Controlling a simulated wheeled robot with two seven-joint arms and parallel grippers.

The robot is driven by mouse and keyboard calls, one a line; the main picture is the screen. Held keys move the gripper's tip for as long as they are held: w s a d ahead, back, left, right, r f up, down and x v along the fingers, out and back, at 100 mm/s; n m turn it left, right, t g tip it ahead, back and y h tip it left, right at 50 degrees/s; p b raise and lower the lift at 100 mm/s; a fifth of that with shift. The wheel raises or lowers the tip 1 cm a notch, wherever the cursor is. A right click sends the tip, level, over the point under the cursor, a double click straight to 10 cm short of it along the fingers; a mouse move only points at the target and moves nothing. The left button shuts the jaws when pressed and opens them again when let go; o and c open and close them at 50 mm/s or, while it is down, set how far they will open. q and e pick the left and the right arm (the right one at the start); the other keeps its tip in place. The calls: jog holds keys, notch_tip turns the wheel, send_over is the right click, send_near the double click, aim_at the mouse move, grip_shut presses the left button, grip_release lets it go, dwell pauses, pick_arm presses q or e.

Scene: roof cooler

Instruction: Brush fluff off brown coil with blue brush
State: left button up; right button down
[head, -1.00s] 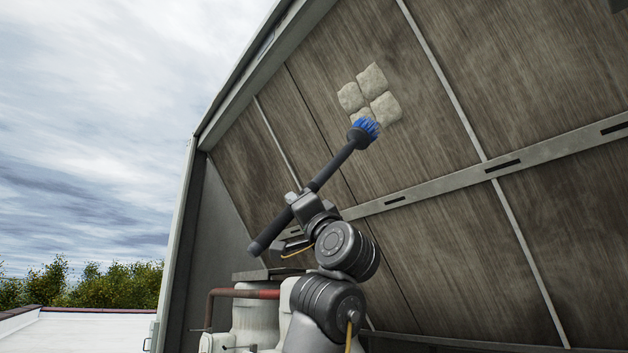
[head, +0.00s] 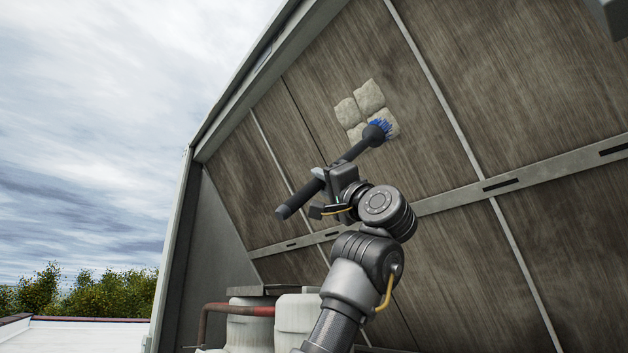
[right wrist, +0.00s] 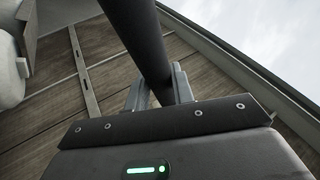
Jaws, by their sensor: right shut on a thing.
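The brown coil (head: 430,130) is a large slanted panel face split by metal strips. Several pale fluff pads (head: 368,98) sit in a cluster on its upper part. The blue brush (head: 352,152) has a long dark handle and blue bristles (head: 385,128), which are at the lower right pad and appear to touch it. My right gripper (head: 324,180) is shut on the handle; the right wrist view shows the handle (right wrist: 140,40) between its fingers (right wrist: 158,92). The lower pads are partly hidden behind the brush head.
A metal rail (head: 450,196) with slots crosses the coil below the fluff. White tanks (head: 300,320) and a red-brown pipe (head: 240,310) stand below. A frame edge (head: 235,95) bounds the coil on the left, with open sky beyond.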

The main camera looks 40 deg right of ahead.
jog(key=shift+d+r+p, duration=1.15)
jog(key=shift+d+r, duration=0.2)
jog(key=shift+d+r+p, duration=0.2)
jog(key=shift+d+r, duration=0.35)
jog(key=shift+d, duration=0.25)
jog(key=shift+d+r+p, duration=0.15)
jog(key=shift+d+r, duration=0.4)
jog(key=shift+d, duration=0.2)
jog(key=w+p, duration=0.3)
jog(key=w, duration=0.6)
jog(key=shift+w+r, duration=0.2)
jog(key=shift+r, duration=0.05)
dwell(0.4)
jog(key=shift+a, duration=0.1)
